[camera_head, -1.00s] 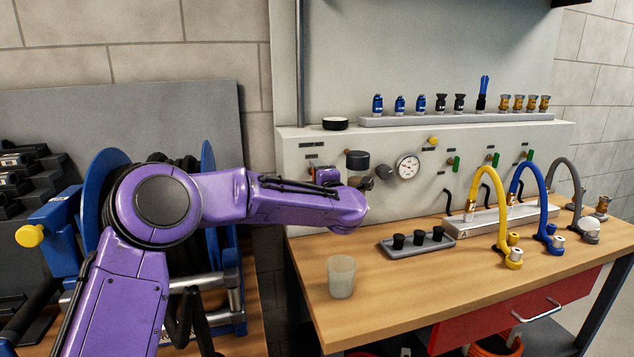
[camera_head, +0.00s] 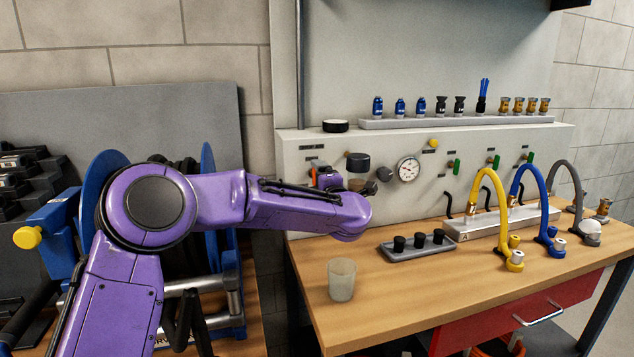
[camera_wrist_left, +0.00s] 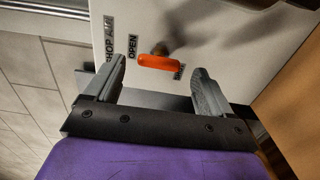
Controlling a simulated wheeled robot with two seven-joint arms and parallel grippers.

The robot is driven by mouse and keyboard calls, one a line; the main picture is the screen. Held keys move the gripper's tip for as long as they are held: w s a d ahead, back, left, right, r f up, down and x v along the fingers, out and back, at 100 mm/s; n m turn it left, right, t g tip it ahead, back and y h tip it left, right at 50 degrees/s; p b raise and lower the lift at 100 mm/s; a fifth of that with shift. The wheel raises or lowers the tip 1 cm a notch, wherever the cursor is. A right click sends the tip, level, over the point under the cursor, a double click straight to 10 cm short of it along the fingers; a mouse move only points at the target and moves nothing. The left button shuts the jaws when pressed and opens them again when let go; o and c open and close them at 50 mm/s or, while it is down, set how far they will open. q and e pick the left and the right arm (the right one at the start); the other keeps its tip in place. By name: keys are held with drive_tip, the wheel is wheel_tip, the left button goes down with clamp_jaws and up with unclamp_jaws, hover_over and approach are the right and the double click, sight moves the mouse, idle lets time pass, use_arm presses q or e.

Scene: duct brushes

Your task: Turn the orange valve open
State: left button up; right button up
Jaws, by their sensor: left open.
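The orange valve (camera_wrist_left: 159,62) is a short rounded handle on the pale panel, seen in the left wrist view. A label reading OPEN (camera_wrist_left: 132,46) is at its left, and another small label is at its right end. My left gripper (camera_wrist_left: 158,78) is open, with one finger on each side of the handle in the picture and apart from it. In the head view my purple left arm reaches to the panel, and a bit of orange (camera_head: 314,172) shows just above it; the fingers are hidden there. My right gripper is not in view.
A dark-capped filter (camera_head: 358,163) and a gauge (camera_head: 408,169) sit right of my arm. On the bench (camera_head: 375,290) are a cup (camera_head: 341,280), a grey tray (camera_head: 417,252) with black plugs, and yellow (camera_head: 485,185), blue and grey hoses. A hose reel (camera_head: 100,190) stands left.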

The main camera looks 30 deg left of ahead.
use_arm(q)
drive_tip(key=b+v, duration=0.1)
drive_tip(key=v, duration=0.8)
drive_tip(key=shift+w, duration=0.1)
